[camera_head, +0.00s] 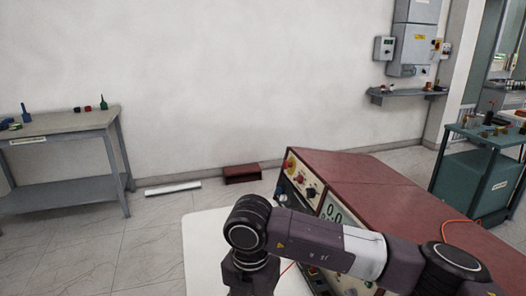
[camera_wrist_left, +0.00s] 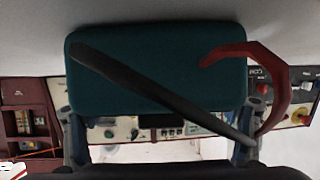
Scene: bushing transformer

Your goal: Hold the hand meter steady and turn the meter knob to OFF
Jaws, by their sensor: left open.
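In the left wrist view a teal, box-like body (camera_wrist_left: 150,85) with a dark slanting bar (camera_wrist_left: 150,90) and a red curved hook (camera_wrist_left: 270,75) fills the middle; it looks like the hand meter, but I cannot be sure. My left gripper (camera_wrist_left: 160,135) is open, with its fingers at either side of the teal body's lower edge; I cannot tell whether they touch it. No meter knob can be made out on the teal body. In the head view one arm of mine crosses from the right, and neither gripper shows.
A red console (camera_head: 365,180) with knobs and a display stands beneath my arm. A white surface (camera_head: 205,240) lies to its left. A grey table (camera_head: 60,125) stands at the left, a teal cart (camera_head: 470,175) at the right. A red box (camera_head: 242,173) lies by the wall.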

